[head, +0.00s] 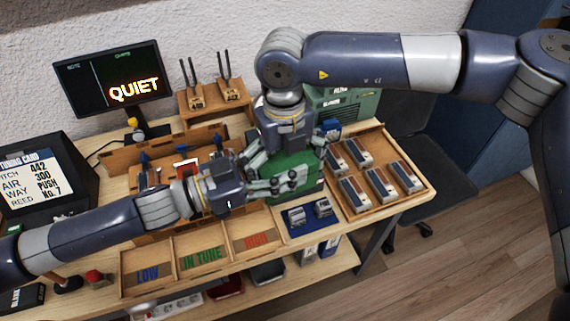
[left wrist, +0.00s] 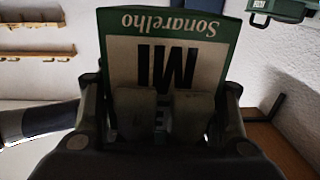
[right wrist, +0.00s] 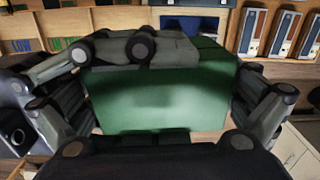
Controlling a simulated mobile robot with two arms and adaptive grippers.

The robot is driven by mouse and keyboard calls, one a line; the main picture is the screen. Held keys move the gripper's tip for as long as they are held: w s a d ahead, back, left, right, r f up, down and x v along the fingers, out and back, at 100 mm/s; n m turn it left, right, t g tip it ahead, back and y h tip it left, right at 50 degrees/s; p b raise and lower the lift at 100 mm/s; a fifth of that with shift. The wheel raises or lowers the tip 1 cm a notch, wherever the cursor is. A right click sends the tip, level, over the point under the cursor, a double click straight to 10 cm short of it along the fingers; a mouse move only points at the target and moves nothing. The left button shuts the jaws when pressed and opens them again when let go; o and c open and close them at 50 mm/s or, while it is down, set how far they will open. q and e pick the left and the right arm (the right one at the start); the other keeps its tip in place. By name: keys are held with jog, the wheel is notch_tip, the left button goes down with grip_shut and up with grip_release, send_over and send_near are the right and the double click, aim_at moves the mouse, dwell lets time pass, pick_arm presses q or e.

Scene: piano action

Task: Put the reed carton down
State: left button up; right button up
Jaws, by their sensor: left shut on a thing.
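The reed carton (head: 298,170) is a green box with a pale label, seen between my two grippers above the bench in the head view. My left gripper (head: 286,182) is shut on it from the left. In the left wrist view the carton (left wrist: 165,60) shows its upside-down lettering behind the finger pads. My right gripper (head: 290,152) reaches down from above. In the right wrist view its spread fingers stand on both sides of the carton (right wrist: 160,100), with my left gripper's finger across the far edge. The carton's underside is hidden.
Compartments marked LOW (head: 147,285), IN TUNE and HIGH line the bench front. A blue mat (head: 300,229) with two grey pieces lies beside them. A wooden tray (head: 420,195) of several narrow boxes stands right. A green case (head: 350,103) is behind my right gripper.

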jog(key=c, duration=0.8)
pick_arm(q)
jog(key=o, duration=1.4)
